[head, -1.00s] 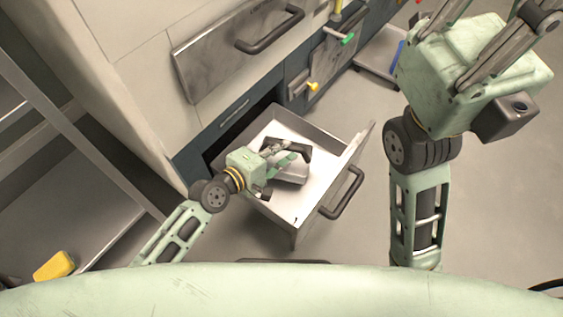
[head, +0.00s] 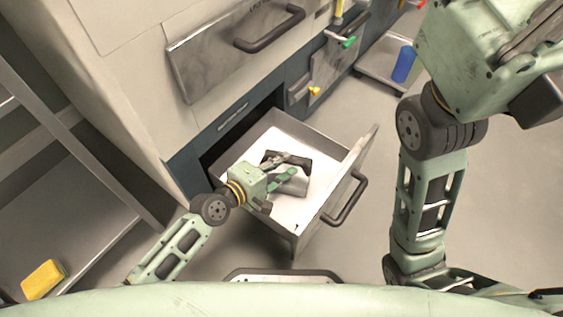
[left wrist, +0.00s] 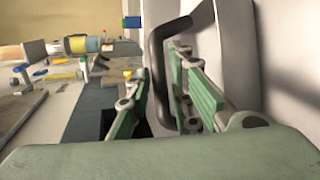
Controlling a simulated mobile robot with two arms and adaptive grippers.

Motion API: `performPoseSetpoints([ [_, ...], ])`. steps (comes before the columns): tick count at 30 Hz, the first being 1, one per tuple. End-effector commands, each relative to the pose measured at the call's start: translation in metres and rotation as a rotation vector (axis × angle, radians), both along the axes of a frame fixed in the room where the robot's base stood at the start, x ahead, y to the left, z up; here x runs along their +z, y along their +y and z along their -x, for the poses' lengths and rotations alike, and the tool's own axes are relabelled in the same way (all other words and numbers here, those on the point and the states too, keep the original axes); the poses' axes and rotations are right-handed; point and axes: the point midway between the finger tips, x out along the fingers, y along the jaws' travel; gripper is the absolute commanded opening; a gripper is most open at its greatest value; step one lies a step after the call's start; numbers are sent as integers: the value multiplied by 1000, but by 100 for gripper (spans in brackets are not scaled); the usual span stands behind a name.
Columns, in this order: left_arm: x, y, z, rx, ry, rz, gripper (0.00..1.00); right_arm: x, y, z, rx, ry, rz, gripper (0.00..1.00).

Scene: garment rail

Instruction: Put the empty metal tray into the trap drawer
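The trap drawer (head: 328,214) is pulled out of the dark blue lower cabinet, with a black handle on its front.
A closed drawer with a black handle (head: 270,30) is above the open one. A metal rack (head: 95,225) with a yellow sponge (head: 43,279) stands at left. A blue cylinder (head: 404,63) stands on a low surface beyond. The floor right of the drawer is clear.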

Motion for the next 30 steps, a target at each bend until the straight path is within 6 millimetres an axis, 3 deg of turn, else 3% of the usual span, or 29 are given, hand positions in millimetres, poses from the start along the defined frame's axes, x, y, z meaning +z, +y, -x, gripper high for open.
performPoseSetpoints([
  [3, 0, 0, 0, 0, 0, 0, 32, 0, 0, 0, 0, -1, 0, 0],
  [15, 5, 2, 2, 0, 1, -2, 32, 4, 0, 0, 1, -1, -1, 0],
  [21, 17, 27, 29, -1, 3, -5, 32, -4, -1, -15, 2, 61, -5, 0],
  [30, 33, 65, 71, -2, 2, -4, 32, -12, -2, -21, 5, 97, -7, 0],
])
